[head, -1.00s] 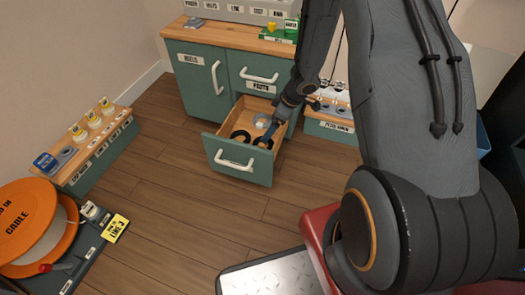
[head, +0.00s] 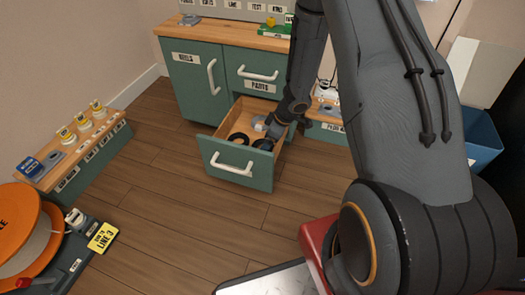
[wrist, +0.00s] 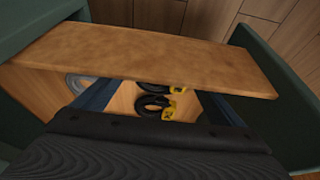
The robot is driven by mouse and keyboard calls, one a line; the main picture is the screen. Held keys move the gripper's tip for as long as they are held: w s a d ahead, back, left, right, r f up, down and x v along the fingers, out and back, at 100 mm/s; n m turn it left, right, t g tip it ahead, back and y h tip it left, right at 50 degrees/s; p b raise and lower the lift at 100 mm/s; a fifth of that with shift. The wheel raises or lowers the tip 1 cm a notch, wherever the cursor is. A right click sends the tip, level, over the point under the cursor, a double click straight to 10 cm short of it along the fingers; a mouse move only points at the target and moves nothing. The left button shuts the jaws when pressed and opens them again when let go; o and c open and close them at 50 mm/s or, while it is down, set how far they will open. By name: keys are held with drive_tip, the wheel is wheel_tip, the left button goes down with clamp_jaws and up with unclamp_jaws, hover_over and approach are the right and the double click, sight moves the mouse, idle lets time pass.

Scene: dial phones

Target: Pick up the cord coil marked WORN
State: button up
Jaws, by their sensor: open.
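The open drawer (head: 233,165) holds black cord coils. One black coil (head: 238,139) lies at its left and another black coil (head: 262,144) at its front right. In the wrist view, a nearer black coil (wrist: 149,107) has a yellow tag (wrist: 169,115), and a second black coil (wrist: 150,87) beyond it has another yellow tag. The tag lettering is too small to read, so I cannot tell which is WORN. My gripper (wrist: 157,98) is open, its two blue fingers on either side of the coils, with nothing visibly held. It is at the drawer's right side in the head view (head: 273,131).
A grey coil (wrist: 78,84) also lies in the drawer. A wooden drawer panel (wrist: 150,58) crosses close in front of my fingers in the wrist view. The green cabinet (head: 200,92) stands behind. Open wooden floor (head: 180,215) lies in front.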

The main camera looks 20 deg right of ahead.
drive_tip(key=shift+w+a+f, duration=0.15)
drive_tip(key=shift+f, duration=0.2)
drive_tip(key=shift+c, duration=0.3)
drive_tip(key=c, duration=1.1)
